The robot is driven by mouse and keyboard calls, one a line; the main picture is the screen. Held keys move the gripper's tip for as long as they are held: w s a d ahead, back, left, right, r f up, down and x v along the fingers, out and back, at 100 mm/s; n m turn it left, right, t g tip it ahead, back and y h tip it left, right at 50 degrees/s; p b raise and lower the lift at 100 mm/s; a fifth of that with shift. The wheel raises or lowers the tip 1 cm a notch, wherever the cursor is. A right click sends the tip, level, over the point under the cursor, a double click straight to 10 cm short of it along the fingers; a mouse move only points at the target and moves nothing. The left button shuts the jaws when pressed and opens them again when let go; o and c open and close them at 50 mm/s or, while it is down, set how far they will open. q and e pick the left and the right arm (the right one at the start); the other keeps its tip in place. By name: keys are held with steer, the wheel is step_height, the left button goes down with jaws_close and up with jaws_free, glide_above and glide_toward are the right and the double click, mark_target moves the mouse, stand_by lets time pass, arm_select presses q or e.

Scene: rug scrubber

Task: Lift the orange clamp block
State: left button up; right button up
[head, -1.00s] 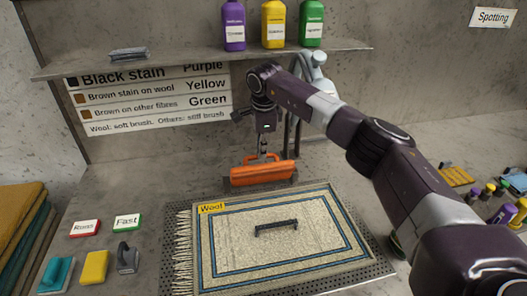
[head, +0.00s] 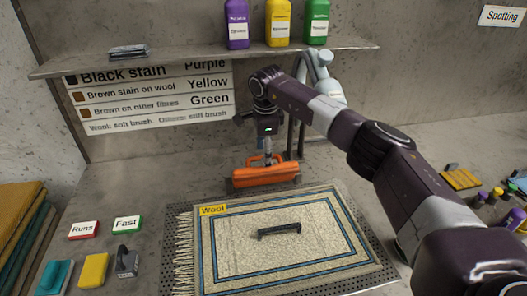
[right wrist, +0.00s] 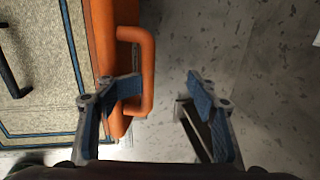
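The orange clamp block (head: 264,175) lies along the back edge of the rug (head: 340,262), with a raised handle on top. In the right wrist view the block (right wrist: 103,45) and its looped handle (right wrist: 149,70) show left of centre. My right gripper (right wrist: 165,92) is open and points down over the handle. Its left finger overlaps the handle's loop, and its right finger is out over the bare table. The handle's bar appears between the fingers; I cannot tell whether either touches it. In the head view the fingers (head: 268,157) are small. My left gripper is not in view.
A black handle (head: 279,229) lies on the rug. Red and green labelled blocks (head: 127,224), a teal brush (head: 56,276) and a yellow block (head: 94,270) are at the left. A shelf (head: 190,58) with bottles is above the back. Small bottles stand at the right.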

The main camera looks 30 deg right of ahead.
steer(key=shift+w+d+r, duration=0.15)
steer(key=shift+w+r, duration=0.1)
steer(key=shift+r, duration=0.25)
steer(key=shift+c, duration=0.3)
steer(key=shift+r, duration=0.25)
steer(key=s+r, duration=0.1)
steer(key=r, duration=0.2)
steer(key=s+r, duration=0.1)
steer(key=r, duration=0.3)
steer(key=a+r, duration=0.1)
steer(key=r, duration=0.2)
steer(key=shift+s+r, duration=0.35)
steer(key=shift+s, duration=0.05)
steer(key=shift+c, duration=0.4)
